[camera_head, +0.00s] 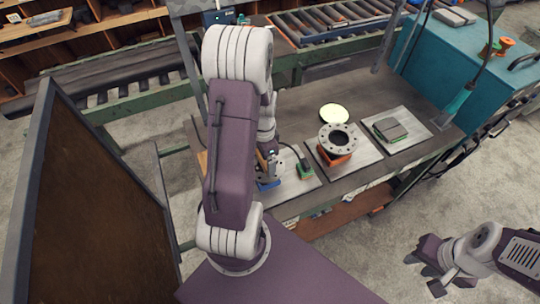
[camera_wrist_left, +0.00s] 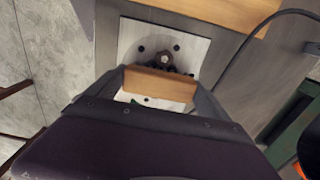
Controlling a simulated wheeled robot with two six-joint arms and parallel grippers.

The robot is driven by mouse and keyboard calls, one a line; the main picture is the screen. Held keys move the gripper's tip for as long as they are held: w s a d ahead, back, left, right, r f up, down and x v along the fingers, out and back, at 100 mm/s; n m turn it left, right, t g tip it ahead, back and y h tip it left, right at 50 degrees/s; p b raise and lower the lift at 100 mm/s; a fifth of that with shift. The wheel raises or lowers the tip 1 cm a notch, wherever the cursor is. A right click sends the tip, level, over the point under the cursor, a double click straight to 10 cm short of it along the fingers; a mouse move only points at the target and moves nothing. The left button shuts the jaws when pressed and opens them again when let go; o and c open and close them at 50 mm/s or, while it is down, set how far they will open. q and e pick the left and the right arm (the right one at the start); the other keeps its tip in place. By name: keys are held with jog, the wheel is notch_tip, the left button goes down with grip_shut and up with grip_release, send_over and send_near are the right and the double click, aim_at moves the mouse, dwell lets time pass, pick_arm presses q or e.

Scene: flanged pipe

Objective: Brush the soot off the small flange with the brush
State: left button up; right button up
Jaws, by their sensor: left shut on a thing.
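My left gripper (camera_wrist_left: 160,92) is shut on the wooden block of the brush (camera_wrist_left: 160,84). Dark bristles show just beyond the block. The small flange (camera_wrist_left: 165,59) is a grey round piece just past the brush in the left wrist view, partly hidden by it; I cannot tell whether they touch. It sits over a pale plate (camera_wrist_left: 135,32) with several dark round spots, which could be holes or soot. In the head view my left gripper (camera_head: 268,166) is low over the left plate (camera_head: 296,186), its arm hiding much. My right gripper (camera_head: 424,276) is open and empty at lower right, off the bench.
A larger flange (camera_head: 338,138) on an orange support stands right of the left plate. A grey block (camera_head: 390,129) lies on the far plate, and a pale yellow disc (camera_head: 334,113) behind. A green-cased item (camera_head: 305,169) with a black cable is close to my left gripper.

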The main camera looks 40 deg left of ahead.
pick_arm(q)
jog(key=shift+s+a, duration=0.35)
jog(key=shift+s, duration=0.15)
jog(key=shift+s, duration=0.1)
